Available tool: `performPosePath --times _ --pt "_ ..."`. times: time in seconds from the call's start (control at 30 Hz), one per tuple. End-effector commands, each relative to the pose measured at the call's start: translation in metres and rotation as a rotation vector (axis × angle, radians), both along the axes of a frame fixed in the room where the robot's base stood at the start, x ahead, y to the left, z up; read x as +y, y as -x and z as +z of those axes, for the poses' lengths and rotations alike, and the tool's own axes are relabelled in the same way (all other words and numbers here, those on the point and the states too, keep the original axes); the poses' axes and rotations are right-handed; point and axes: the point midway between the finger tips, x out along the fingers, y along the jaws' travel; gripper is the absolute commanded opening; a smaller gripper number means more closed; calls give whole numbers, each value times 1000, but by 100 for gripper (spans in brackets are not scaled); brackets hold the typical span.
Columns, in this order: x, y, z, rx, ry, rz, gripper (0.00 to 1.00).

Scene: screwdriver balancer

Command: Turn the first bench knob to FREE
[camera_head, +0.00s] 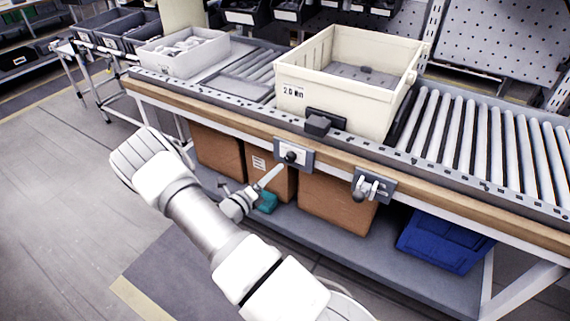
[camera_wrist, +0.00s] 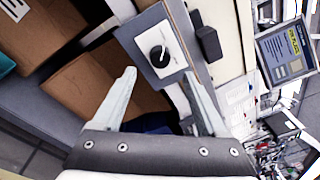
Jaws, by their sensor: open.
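A round black knob (camera_head: 290,157) sits on a white face on a grey plate (camera_head: 279,145) at the front edge of the conveyor bench. In the wrist view the knob (camera_wrist: 159,56) shows a pale pointer mark, and the lettering around it is too small to read. My gripper (camera_head: 272,177) is in front of the bench, just below and left of the knob in the head view. In the wrist view my gripper (camera_wrist: 160,75) is open and empty, its fingers spread with the knob beyond and between the tips. The fingers appear apart from the knob.
A second grey plate with a metal lever (camera_head: 372,187) is to the right on the same bench edge. A dark block (camera_head: 317,124) juts out above the knob, before a cream bin (camera_head: 340,98). Cardboard boxes (camera_head: 335,205) and a blue crate (camera_head: 444,241) sit below.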

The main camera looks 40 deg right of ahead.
Motion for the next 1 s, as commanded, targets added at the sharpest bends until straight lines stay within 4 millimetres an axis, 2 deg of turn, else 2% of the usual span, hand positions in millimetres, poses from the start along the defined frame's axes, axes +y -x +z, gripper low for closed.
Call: performPosePath --times 0.1,0.33,0.5,0.77,0.87,1.0 --pt "-26 -7 -1 -1 1 -3 75" --pt "-59 -17 -1 -2 0 -2 75" --pt "-69 -21 0 -1 0 0 75" --pt "-70 -21 1 0 0 0 75" --pt "-70 -21 0 0 0 0 61" --pt "-70 -21 0 -1 0 0 36"
